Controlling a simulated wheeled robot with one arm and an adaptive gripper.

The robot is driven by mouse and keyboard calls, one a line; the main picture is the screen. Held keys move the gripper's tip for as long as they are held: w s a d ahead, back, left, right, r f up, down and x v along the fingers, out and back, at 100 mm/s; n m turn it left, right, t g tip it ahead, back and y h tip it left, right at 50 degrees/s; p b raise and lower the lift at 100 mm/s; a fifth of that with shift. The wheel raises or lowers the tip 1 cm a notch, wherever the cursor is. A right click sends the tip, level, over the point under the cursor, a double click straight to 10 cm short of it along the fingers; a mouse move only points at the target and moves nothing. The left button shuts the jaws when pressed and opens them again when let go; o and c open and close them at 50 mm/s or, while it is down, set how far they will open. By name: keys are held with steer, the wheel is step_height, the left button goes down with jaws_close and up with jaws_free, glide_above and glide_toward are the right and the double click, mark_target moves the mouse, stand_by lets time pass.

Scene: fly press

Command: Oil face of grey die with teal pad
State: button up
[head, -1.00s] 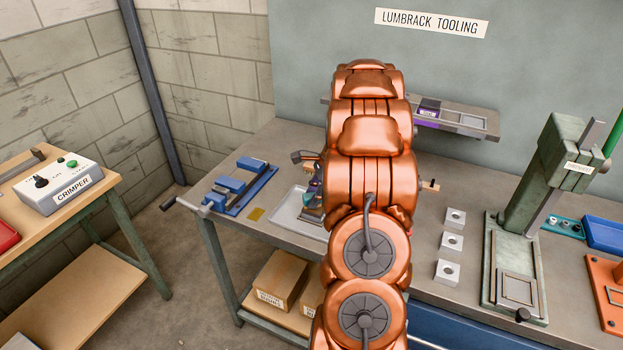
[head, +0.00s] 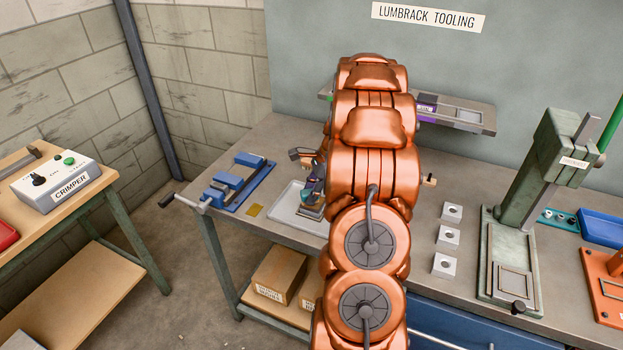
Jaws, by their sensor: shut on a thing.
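My gripper (head: 308,190) reaches down on the left side of my arm, over the pale tray (head: 283,215) on the bench. It is shut on a small teal thing (head: 304,195), which looks like the teal pad, mostly covered by the fingers. A grey block (head: 312,212), which may be the grey die, shows just under the fingertips at the tray. I cannot tell whether the pad touches it. My copper arm hides the right part of the tray and the bench behind it.
Three pale blocks with holes (head: 448,236) stand right of my arm, before the green press (head: 530,190). A wall shelf (head: 475,117) holds a purple item (head: 427,108).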

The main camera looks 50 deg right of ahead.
steer(key=shift+s+a+r, duration=0.1)
steer(key=shift+s+a, duration=0.15)
steer(key=shift+a, duration=0.5)
steer(key=shift+s+a, duration=0.25)
steer(key=shift+a, duration=0.45)
step_height(320, 180, up, 8)
steer(key=p, duration=0.3)
steer(key=shift+w, duration=0.1)
